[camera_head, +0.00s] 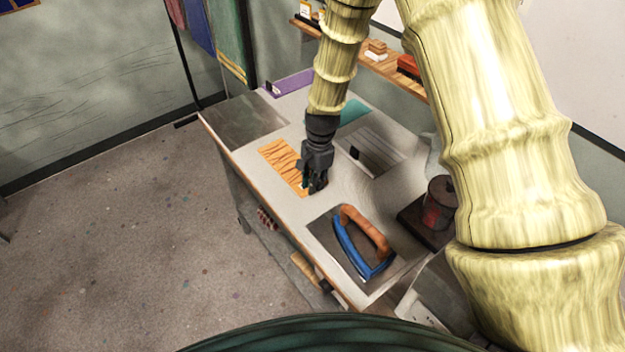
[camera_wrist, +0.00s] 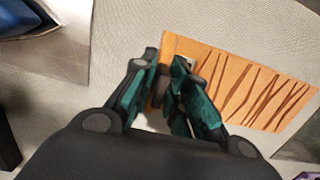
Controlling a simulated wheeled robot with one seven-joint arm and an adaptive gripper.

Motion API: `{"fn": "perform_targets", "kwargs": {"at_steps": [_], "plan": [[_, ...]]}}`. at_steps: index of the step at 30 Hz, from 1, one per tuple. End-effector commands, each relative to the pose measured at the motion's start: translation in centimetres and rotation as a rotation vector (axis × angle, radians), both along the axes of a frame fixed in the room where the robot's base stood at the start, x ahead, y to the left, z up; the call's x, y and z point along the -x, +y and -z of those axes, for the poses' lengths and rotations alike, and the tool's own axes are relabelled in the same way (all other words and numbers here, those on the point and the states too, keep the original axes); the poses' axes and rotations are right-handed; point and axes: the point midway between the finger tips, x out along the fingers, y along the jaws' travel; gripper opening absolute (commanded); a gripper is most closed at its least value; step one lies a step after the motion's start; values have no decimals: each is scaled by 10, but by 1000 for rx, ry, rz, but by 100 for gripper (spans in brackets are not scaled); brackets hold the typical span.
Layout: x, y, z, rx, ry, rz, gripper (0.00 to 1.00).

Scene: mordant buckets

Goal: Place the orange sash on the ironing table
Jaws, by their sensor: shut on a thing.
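The orange sash (camera_head: 282,163) is a flat orange strip with dark wavy lines. It lies on the pale top of the ironing table (camera_head: 329,207). In the wrist view the sash (camera_wrist: 250,85) spreads to the right from my fingers. My gripper (camera_head: 314,186) is low over the table at the sash's near end. In the wrist view my gripper's fingers (camera_wrist: 170,85) are closed around that end, at the sash's left edge. The fingers hide part of this edge. Whether the held end is raised off the table top is hard to tell.
An iron (camera_head: 362,243) with a blue body and orange handle stands on a dark plate in front. A dark red canister (camera_head: 438,204) stands to the right. A grey striped piece (camera_head: 370,150), a teal piece (camera_head: 352,111) and a purple piece (camera_head: 291,83) lie farther back.

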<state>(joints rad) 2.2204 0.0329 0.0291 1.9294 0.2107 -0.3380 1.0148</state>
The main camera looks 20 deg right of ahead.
Motion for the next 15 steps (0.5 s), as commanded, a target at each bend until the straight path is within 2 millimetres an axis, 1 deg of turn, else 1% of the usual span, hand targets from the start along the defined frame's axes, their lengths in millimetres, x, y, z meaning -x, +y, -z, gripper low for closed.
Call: {"fn": "perform_targets", "kwargs": {"at_steps": [5, 6, 8, 9, 10, 15], "plan": [[0, 0, 0, 0, 0, 0, 0], [0, 0, 1, 0, 0, 0, 18], [0, 0, 1, 0, 0, 0, 28], [0, 0, 1, 0, 0, 0, 36], [0, 0, 1, 0, 0, 0, 37], [0, 0, 0, 0, 0, 0, 37]]}}
